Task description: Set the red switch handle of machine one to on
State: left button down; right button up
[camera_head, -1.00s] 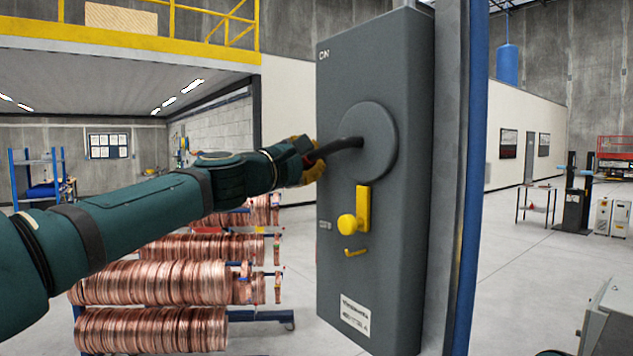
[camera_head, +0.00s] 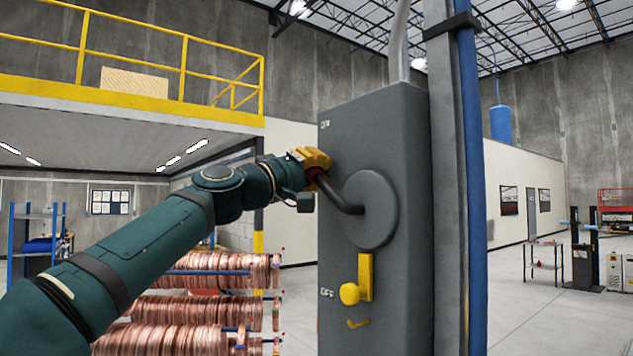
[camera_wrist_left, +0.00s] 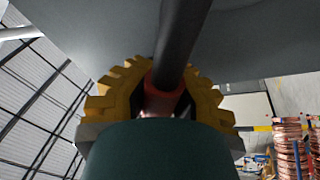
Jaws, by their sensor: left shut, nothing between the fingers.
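The grey switch box (camera_head: 350,120) stands upright with an ON mark near its top and an OFF mark lower left. Its dark bent handle (camera_head: 338,198) comes from a round disc (camera_head: 378,215) and points left and up, partway between the two marks. The handle's red grip (camera_head: 313,178) is mostly hidden at my gripper; it shows in the left wrist view (camera_wrist_left: 165,97). My left gripper (camera_head: 317,163), with yellow fingers, is shut with nothing clasped, at the grip end of the handle. In the left wrist view the handle lies in front of the fingers. My right gripper is not in view.
A yellow latch (camera_head: 364,278) with a knob sits below the disc on the box. A blue post (camera_head: 472,180) stands right of the box. Copper coils (camera_head: 190,308) on a rack lie behind my arm.

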pick_arm(q)
jog(key=shift+s+d+r+m+g+h, duration=0.2)
jog(key=shift+s+r+m, duration=0.2)
jog(key=shift+m, duration=0.25)
jog(key=shift+s+d+r+m+g+h, duration=0.15)
jog(key=shift+s+r+m+g+h, duration=0.2)
jog(key=shift+m, duration=0.3)
jog(key=shift+w, duration=0.1)
jog(key=c, duration=1.7)
grip_release()
jog(key=o, duration=0.9)
jog(key=shift+s+r, duration=0.1)
jog(key=shift+s, duration=0.1)
jog(key=shift+o, duration=0.2)
jog(key=shift+w, duration=0.15)
jog(key=shift+a, duration=0.1)
jog(key=shift+s+a+f, duration=0.2)
jog(key=shift+s+a, duration=0.05)
jog(key=shift+a, duration=0.25)
jog(key=v, duration=1)
jog(key=shift+s+a, duration=0.15)
jog(key=shift+s, duration=0.2)
